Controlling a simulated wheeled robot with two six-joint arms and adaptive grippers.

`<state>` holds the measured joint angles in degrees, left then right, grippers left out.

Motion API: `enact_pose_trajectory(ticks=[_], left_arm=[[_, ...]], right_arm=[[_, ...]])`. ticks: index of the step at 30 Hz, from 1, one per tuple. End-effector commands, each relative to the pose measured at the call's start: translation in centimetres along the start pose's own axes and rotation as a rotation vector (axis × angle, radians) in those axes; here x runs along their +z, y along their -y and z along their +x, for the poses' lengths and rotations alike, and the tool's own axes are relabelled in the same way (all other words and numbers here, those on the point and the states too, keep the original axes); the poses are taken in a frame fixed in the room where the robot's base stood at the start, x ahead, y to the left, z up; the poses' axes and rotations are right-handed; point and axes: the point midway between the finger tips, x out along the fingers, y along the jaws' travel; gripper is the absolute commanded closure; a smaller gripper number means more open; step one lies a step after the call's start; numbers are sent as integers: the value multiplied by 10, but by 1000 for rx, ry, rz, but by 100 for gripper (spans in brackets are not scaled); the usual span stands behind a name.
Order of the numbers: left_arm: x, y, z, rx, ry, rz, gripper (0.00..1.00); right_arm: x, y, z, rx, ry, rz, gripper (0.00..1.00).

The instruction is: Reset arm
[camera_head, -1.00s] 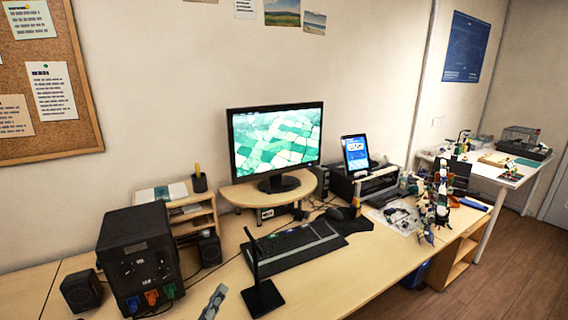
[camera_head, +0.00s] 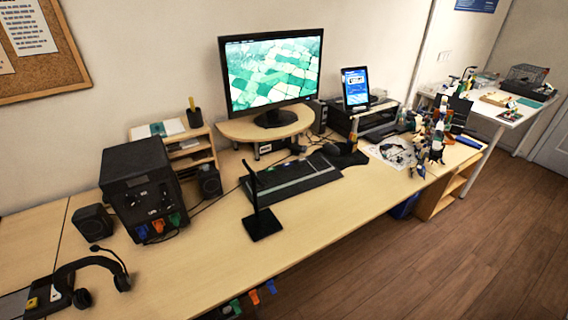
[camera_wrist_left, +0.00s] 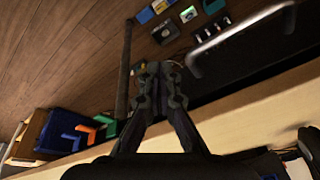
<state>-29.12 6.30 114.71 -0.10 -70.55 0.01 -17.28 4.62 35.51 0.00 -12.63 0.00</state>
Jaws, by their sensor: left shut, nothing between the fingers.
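My left gripper (camera_wrist_left: 160,82) shows in the left wrist view. Its two dark fingers are together with nothing between them, over the wooden floor beside the desk's edge. It does not show in the head view, and neither does my right gripper. In the head view the long wooden desk (camera_head: 320,218) carries a black box with coloured sockets (camera_head: 138,180), a keyboard (camera_head: 290,181) and a monitor (camera_head: 272,70). A small robot-like assembly (camera_head: 437,135) stands at the desk's right end, its details too small to tell.
A black stand with a thin upright (camera_head: 263,224) is near the desk's front. A headset (camera_head: 97,268) lies at the lower left. Coloured pieces (camera_head: 253,297) show below the front edge. In the wrist view, a blue container (camera_wrist_left: 62,128) is at left. Open floor (camera_head: 420,270) lies at right.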

Motion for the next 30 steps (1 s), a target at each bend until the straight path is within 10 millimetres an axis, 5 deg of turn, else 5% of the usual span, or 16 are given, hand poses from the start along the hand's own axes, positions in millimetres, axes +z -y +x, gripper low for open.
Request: enact_pose_trajectory(ticks=[5, 9, 12, 15, 19, 30], left_arm=[[48, -1, 87, 3, 47, -9, 100], [119, -4, 159, 7, 92, -18, 100], [178, -8, 193, 10, 120, -24, 100], [229, -12, 211, 13, 141, -29, 100], [272, -15, 218, 15, 158, -32, 100], [288, -16, 219, 16, 162, -33, 100]], right_arm=[[0, 0, 0, 0, -1, 0, 43], [-1, 1, 0, -1, -1, 0, 43], [-1, 1, 0, -1, -1, 1, 43], [-1, 1, 0, -1, -2, 1, 43], [-1, 1, 0, -1, -2, 1, 43], [-2, 1, 0, -1, -3, 1, 43]])
